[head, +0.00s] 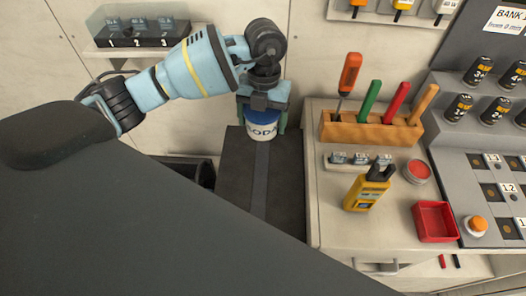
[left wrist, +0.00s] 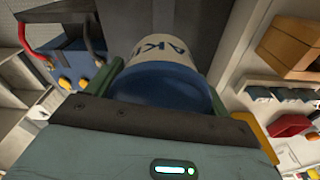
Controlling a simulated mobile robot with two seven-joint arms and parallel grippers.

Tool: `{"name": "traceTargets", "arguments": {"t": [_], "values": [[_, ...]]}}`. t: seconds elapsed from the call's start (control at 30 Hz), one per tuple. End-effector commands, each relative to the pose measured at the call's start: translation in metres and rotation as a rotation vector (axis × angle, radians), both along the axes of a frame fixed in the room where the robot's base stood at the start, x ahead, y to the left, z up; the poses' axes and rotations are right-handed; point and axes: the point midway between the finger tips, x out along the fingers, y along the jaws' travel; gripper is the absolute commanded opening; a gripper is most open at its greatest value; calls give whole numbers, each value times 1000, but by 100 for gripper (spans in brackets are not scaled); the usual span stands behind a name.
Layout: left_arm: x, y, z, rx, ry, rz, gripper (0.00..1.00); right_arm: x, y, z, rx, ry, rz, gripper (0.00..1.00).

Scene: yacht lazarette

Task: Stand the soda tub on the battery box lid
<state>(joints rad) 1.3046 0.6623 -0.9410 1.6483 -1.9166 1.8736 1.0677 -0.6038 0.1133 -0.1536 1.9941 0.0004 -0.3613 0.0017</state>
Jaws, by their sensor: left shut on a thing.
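The soda tub (head: 262,128) is white with dark lettering and a blue top. My left gripper (head: 262,116) is shut on it from above, one finger on each side. In the left wrist view the tub (left wrist: 182,48) shows between the green fingers, with its blue top towards the camera. The battery box lid (head: 235,180) is a dark flat surface with a lighter strap (head: 261,175) along it. The tub appears upright over the lid's far end; I cannot tell whether its base touches. My right gripper is not in view.
Right of the lid, a bench (head: 325,215) holds a wooden rack (head: 365,132) of coloured-handled tools, a yellow clamp meter (head: 367,190) and a red tray (head: 435,222). A black bin (head: 200,172) stands left of the lid. The lid's near part looks clear.

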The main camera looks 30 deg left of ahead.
Motion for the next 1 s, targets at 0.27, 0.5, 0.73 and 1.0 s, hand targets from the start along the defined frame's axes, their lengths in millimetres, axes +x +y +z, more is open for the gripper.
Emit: {"name": "traceTargets", "arguments": {"t": [0.27, 0.5, 0.73, 1.0], "values": [[1, 0, 1, 0, -2, 34, 47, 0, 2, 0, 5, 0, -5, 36], [0, 0, -25, 0, 2, 33, 47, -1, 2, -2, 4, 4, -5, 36], [1, -1, -49, -2, -2, 31, 47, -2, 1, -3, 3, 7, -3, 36], [0, -1, -64, -2, 2, 32, 47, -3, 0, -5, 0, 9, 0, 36]]}}
